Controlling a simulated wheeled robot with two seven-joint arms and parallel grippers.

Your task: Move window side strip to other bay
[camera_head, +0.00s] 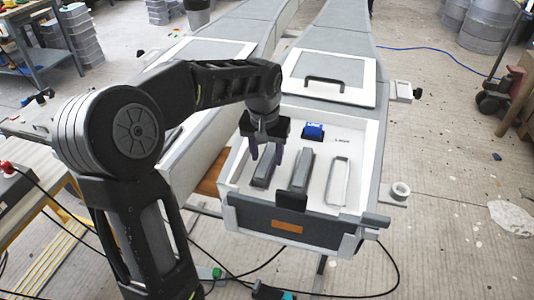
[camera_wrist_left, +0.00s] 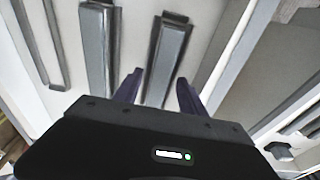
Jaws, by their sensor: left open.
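A grey strip (camera_head: 263,170) lies lengthwise in the white mould tray (camera_head: 228,172), at its left. A second, similar grey strip (camera_head: 301,172) lies in the middle of the tray. I cannot tell which of them is the window side strip. To the right is a pale outlined bay (camera_head: 338,180) that looks empty. My left gripper (camera_head: 266,152) is open above the far part of the left strip, with one finger on either side. In the left wrist view this strip (camera_wrist_left: 166,50) shows beyond and between the fingertips (camera_wrist_left: 158,85), and the other strip (camera_wrist_left: 95,45) beside it.
A blue object (camera_head: 314,131) stands at the tray's back. A dark block (camera_head: 292,198) sits by its front wall, above an orange label (camera_head: 287,227). A lidded panel with a black handle (camera_head: 324,82) lies behind.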

